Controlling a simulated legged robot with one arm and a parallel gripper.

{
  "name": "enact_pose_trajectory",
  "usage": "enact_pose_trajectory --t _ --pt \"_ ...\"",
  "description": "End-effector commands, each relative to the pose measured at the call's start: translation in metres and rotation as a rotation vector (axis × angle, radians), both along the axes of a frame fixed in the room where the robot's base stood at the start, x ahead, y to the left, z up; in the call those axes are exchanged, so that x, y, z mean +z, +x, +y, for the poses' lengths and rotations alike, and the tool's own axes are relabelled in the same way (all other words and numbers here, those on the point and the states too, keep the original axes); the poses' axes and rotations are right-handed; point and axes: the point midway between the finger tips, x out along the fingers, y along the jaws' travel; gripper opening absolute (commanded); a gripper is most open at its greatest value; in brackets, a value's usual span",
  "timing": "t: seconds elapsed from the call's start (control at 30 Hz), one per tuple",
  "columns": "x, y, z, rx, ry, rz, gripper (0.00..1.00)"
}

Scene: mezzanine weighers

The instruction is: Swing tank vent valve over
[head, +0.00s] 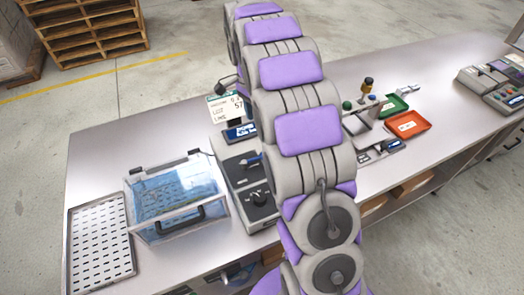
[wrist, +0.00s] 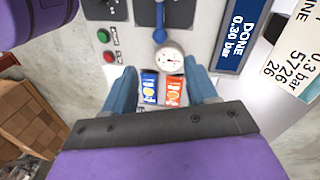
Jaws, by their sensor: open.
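The blue lever (wrist: 160,14), which looks like the vent valve, runs up and down the grey panel at the top centre of the wrist view. A round white gauge (wrist: 170,58) sits just below it. The lever also shows in the head view (head: 251,162) on the grey tester beside the clear tank (head: 178,200). My gripper (wrist: 163,86) is open in the wrist view, its blue fingers apart with nothing held. The gauge and two small packets show between and beyond the fingers. The lever lies above the fingertips, apart from them. The head view hides my gripper behind my arm.
A display (wrist: 238,32) reads DONE, 0.30 bar. A green button (wrist: 103,36) and red button (wrist: 109,57) are on the panel's left. A perforated tray (head: 99,243) lies left of the tank.

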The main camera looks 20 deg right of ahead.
Motion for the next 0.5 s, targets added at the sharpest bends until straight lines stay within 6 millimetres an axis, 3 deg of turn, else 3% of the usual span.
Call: enact_pose_trajectory --t 0.1,0.5 --pt "-0.027 -0.005 -0.002 -0.001 0.002 0.005 0.57" --pt "-0.105 -0.021 -0.005 0.001 0.002 0.008 0.57"
